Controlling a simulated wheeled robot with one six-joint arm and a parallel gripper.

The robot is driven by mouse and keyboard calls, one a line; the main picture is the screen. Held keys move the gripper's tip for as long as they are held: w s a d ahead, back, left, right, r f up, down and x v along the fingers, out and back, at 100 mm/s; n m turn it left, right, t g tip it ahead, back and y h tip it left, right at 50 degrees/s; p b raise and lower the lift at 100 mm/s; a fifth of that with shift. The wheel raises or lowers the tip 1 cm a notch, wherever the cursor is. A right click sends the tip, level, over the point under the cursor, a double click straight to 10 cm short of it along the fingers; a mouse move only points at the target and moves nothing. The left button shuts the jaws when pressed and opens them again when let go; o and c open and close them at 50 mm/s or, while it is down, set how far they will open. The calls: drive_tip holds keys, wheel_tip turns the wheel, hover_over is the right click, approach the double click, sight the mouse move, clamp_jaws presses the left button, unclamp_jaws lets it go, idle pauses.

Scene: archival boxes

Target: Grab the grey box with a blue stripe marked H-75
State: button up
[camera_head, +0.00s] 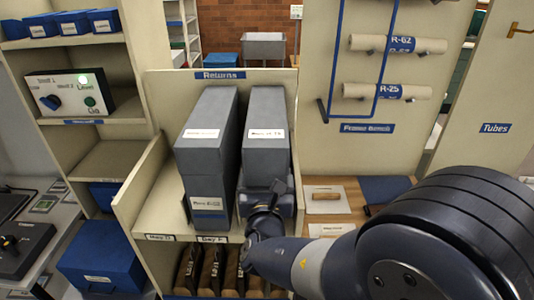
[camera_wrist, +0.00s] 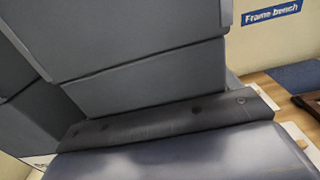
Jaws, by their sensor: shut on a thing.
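Two tall grey boxes stand side by side in the Returns bay, the left one (camera_head: 208,150) with two white labels, the right one (camera_head: 267,110) with one label. My arm hides part of that front. In the wrist view, grey box faces (camera_wrist: 140,80) fill the upper left, right against the dark gripper bar (camera_wrist: 170,120); the fingertips are not clear.
The bay's side wall (camera_head: 146,180) stands close on the left. A panel with rolled tubes (camera_head: 398,44) rises on the right, above a wooden bench with a blue mat (camera_head: 385,189). Brown items (camera_head: 212,270) fill the slots below. A blue bin (camera_head: 100,258) stands lower left.

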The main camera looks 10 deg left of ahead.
drive_tip(key=c, duration=0.6)
drive_tip(key=shift+r, duration=0.15)
drive_tip(key=shift+c, duration=0.4)
